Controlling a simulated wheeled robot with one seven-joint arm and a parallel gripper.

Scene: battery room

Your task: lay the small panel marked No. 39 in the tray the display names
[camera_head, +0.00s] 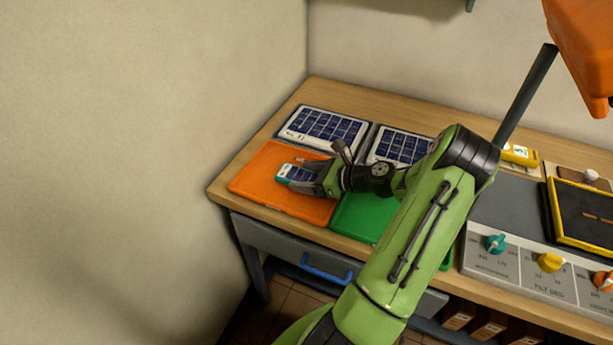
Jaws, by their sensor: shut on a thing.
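My gripper (315,178) is shut on a small panel (299,174) with dark blue cells and a teal end. It holds the panel over the orange tray (262,186) at the left of the bench. I cannot tell whether the panel touches the tray, and no number is readable on it. A green tray (358,217) lies to the right of the orange one, partly hidden by my arm. No display reading can be made out in this view.
Two larger solar panels, one at the left (324,126) and one at the right (401,147), lie behind the trays. A control panel with knobs (495,244) and a yellow-framed dark board (585,215) stand to the right. A wall rises beyond the bench's left end.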

